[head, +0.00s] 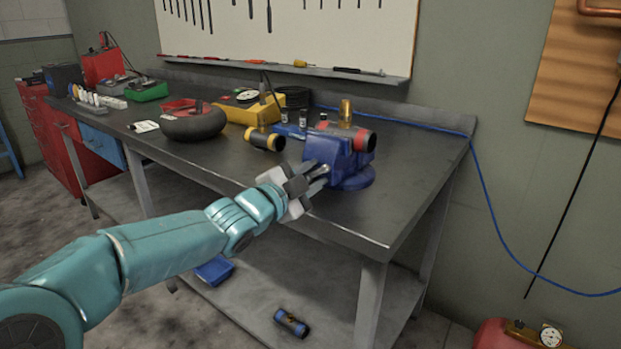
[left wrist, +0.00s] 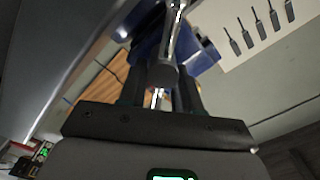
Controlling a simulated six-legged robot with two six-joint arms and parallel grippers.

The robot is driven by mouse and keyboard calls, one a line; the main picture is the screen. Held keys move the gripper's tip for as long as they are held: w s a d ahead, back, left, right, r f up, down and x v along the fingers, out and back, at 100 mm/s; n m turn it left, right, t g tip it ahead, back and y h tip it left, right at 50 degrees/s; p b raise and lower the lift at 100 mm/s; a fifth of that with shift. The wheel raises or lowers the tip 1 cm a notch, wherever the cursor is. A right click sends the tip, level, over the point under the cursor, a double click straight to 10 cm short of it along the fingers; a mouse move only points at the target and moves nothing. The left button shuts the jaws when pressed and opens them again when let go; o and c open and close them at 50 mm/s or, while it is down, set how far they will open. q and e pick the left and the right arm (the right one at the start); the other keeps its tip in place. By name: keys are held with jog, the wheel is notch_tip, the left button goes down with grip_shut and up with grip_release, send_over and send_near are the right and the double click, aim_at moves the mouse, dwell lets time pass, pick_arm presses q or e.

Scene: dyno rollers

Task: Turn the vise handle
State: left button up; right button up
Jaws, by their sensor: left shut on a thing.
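The blue vise (head: 340,154) is mounted at the front right of the dark workbench. A red and black cylinder (head: 362,140) lies on or at its top. My left gripper (head: 318,174) is at the vise's front left side, shut on the vise handle (head: 325,168). In the left wrist view the metal handle (left wrist: 176,35) runs down to a rounded end between the fingers of my left gripper (left wrist: 162,92), with the blue vise (left wrist: 200,50) behind it. The fingers hide part of the handle. My right gripper is not in view.
The dark workbench (head: 410,190) is clear to the right of the vise. A yellow and black cylinder (head: 266,140), a dark round object (head: 193,124) and a yellow box (head: 252,112) stand left of it. A blue cable (head: 500,222) hangs off the right end.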

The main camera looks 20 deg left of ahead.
pick_arm(q)
jog(key=shift+f+m+b, duration=0.35)
jog(key=shift+m+b, duration=1.75)
jog(key=shift+m, duration=0.6)
jog(key=o, duration=1)
jog(key=shift+c, duration=0.2)
jog(key=p+v, duration=0.1)
jog(key=v, duration=1.5)
jog(key=shift+s, duration=0.25)
